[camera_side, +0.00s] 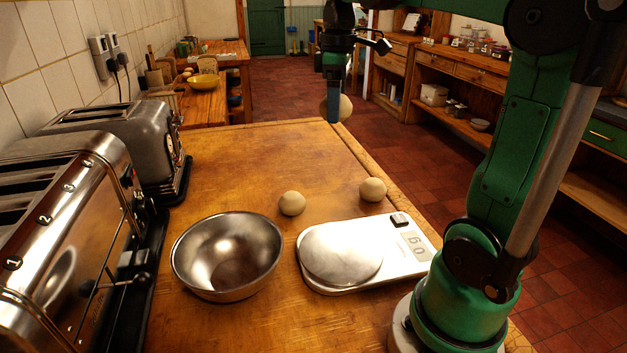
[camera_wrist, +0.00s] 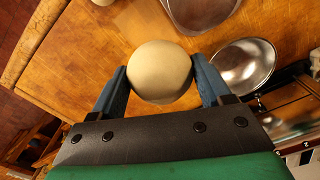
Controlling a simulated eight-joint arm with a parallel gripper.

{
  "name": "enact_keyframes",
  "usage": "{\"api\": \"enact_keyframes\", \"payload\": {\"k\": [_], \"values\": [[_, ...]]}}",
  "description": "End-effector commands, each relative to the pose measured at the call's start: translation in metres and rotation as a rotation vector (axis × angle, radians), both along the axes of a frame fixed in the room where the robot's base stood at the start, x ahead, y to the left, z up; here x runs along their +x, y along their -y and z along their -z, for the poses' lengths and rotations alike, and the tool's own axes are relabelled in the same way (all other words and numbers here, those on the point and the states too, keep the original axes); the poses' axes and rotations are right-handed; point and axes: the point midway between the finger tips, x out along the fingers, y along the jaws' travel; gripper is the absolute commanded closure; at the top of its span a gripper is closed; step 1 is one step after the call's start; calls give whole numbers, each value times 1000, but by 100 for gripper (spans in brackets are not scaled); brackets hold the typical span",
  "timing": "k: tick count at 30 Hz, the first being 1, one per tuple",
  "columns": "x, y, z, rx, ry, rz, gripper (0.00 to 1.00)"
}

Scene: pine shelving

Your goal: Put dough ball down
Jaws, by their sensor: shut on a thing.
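My gripper (camera_side: 334,106) is shut on a pale dough ball (camera_side: 345,107) and holds it in the air above the far right part of the wooden counter. In the wrist view the held dough ball (camera_wrist: 160,72) sits between the two blue fingers. Two more dough balls lie on the counter, one in the middle (camera_side: 292,203) and one to its right (camera_side: 373,190), just behind the scale. A white kitchen scale (camera_side: 414,262) with a round metal plate stands at the front right. The plate is empty.
An empty steel bowl (camera_side: 228,255) stands left of the scale. Two metal toasters (camera_side: 70,235) (camera_side: 135,140) line the left wall. The counter's (camera_side: 235,165) far middle is clear. Its right edge drops to a tiled floor.

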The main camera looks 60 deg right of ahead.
Motion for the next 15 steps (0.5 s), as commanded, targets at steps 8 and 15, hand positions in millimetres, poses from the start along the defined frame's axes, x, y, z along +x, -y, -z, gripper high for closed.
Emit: {"api": "enact_keyframes", "payload": {"k": [8,15], "values": [[-44,-62,-4,-1,0,-29,50],[-60,-79,3,-1,0,-34,50]]}}
